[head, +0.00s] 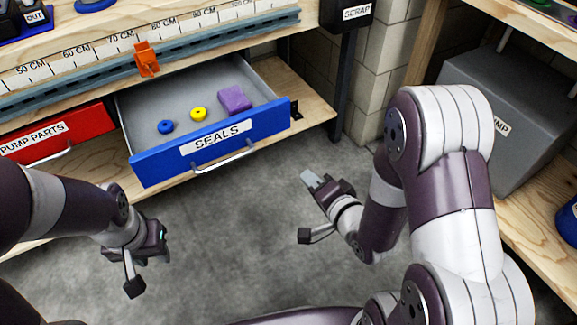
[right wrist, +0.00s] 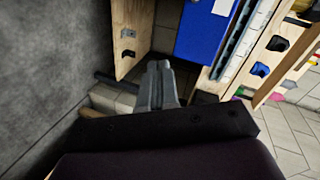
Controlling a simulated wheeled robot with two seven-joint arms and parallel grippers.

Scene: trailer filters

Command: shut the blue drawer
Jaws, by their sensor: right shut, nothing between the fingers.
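The blue drawer (head: 214,146), labelled SEALS, stands pulled out from under the workbench, with a bar handle (head: 224,158) on its front. Inside it lie a blue ring (head: 166,127), a yellow ring (head: 198,114) and a purple block (head: 235,99). My right gripper (head: 309,178) is shut and empty, apart from the drawer, to the right of and below its front. In the right wrist view its fingers (right wrist: 157,84) are together, and a blue panel (right wrist: 203,35) shows beyond them.
A red drawer (head: 58,133) labelled PUMP PARTS is left of the blue one. An orange slider (head: 146,59) sits on the ruler rail above. A black SCRAP bin (head: 347,14) hangs at the bench's right end. Bare floor (head: 240,220) lies in front of the drawer.

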